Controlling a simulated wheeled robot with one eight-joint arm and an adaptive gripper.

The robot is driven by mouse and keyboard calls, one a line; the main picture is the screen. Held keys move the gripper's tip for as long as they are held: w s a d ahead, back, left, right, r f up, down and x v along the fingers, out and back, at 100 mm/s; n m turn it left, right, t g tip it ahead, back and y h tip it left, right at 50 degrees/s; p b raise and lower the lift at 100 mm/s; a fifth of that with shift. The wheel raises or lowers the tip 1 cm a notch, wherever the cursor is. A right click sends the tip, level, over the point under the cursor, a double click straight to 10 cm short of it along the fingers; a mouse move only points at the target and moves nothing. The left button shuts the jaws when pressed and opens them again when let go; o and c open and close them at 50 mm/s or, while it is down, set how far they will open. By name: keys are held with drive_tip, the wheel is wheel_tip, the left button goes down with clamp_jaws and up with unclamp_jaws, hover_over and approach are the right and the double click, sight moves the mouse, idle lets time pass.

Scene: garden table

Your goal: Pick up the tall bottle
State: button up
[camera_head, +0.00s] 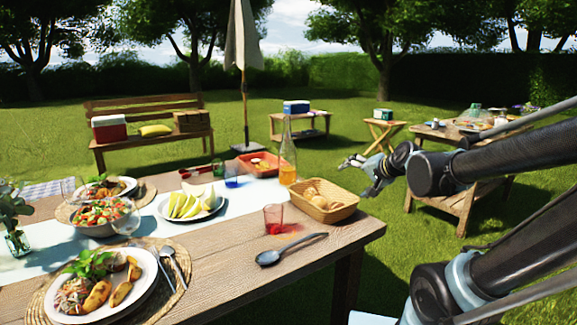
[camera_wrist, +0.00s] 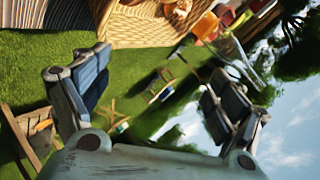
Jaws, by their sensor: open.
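The tall bottle (camera_head: 288,160) stands upright near the far right corner of the wooden table, with orange liquid below and a clear, slim neck. In the wrist view, the bottle (camera_wrist: 208,27) lies tilted across the upper right, its clear neck pointing down and right. My gripper (camera_head: 351,162) is to the right of the bottle, above and behind the bread basket, apart from the bottle. In the wrist view, my gripper (camera_wrist: 158,65) has its two fingers wide apart with nothing between them.
The bread basket (camera_head: 324,212) stands just right of the bottle, and its wicker side (camera_wrist: 135,28) is close in the wrist view. A red tray (camera_head: 243,165), a blue glass (camera_head: 231,181) and a red glass (camera_head: 273,212) stand nearby. A dark spoon (camera_head: 283,252) lies in front.

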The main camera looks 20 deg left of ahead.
sight(286, 157)
drive_tip(key=w+a+r+m+t+y, duration=0.1)
drive_tip(key=w+a+r+m+t, duration=0.15)
drive_tip(key=a+r+m, duration=0.35)
drive_tip(key=w+a+r+m+t+y, duration=0.1)
drive_tip(key=w+a+m+t, duration=0.15)
drive_tip(key=a, duration=0.45)
drive_tip(key=w+a+r+m+t+y, duration=0.1)
drive_tip(key=w+a+r+m+t, duration=0.15)
drive_tip(key=a+r+m, duration=0.35)
drive_tip(key=s+a+f+m+t+h, duration=0.1)
drive_tip(key=s+a+f+m+h, duration=0.2)
drive_tip(key=f+m, duration=0.4)
drive_tip(key=a+f+m+h, duration=0.4)
drive_tip(key=a+f+m, duration=0.1)
drive_tip(key=f+m, duration=0.25)
drive_tip(key=x, duration=0.7)
drive_tip(key=r+x, duration=0.1)
drive_tip(key=x, duration=0.3)
drive_tip(key=shift+w, duration=0.35)
drive_tip(key=shift+x, duration=2.7)
drive_tip(key=shift+d, duration=0.15)
drive_tip(key=c, duration=1.8)
drive_tip(key=shift+r, duration=0.15)
